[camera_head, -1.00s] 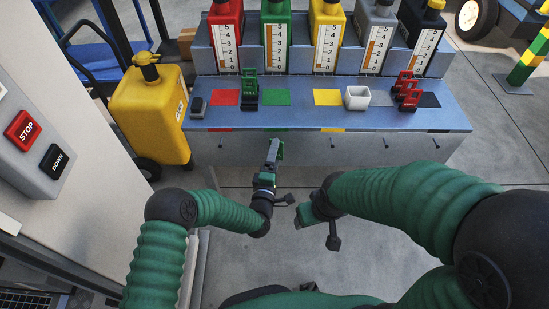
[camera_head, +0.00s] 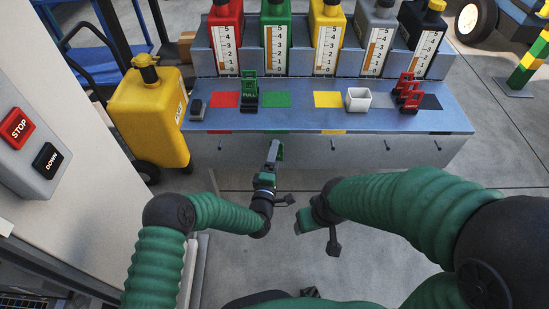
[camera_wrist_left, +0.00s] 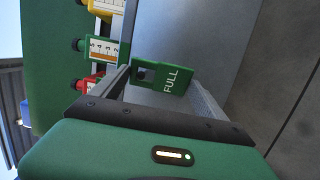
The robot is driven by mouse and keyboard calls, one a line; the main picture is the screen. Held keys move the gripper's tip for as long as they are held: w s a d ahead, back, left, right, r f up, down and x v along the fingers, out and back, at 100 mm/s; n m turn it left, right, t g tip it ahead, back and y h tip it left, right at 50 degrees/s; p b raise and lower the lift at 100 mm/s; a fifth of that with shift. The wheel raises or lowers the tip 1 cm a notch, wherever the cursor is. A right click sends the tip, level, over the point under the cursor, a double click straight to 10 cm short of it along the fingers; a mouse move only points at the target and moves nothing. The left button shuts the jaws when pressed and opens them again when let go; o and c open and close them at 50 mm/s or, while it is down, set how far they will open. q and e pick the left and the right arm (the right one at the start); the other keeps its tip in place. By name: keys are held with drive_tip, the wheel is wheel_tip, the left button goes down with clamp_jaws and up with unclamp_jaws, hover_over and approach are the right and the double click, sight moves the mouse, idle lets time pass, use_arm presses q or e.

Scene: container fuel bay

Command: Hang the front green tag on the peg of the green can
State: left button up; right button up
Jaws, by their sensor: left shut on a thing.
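My left gripper (camera_head: 273,157) is shut on a green tag (camera_head: 280,150), held in front of the bench's front face, below the green patch. In the left wrist view the held tag (camera_wrist_left: 162,78) reads "FULL" and has a hole near one end. The green can (camera_head: 276,30) stands at the back of the bench behind a gauge. Its peg cannot be made out; the gripper and tag cover that area. Another green FULL tag (camera_head: 249,92) stands on the bench. My right gripper (camera_head: 304,219) is low, right of the left one; its jaws are unclear.
A yellow container (camera_head: 148,115) stands left.

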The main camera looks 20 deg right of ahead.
use_arm(q)
drive_tip(key=shift+f, duration=0.1)
drive_tip(key=o, duration=1.3)
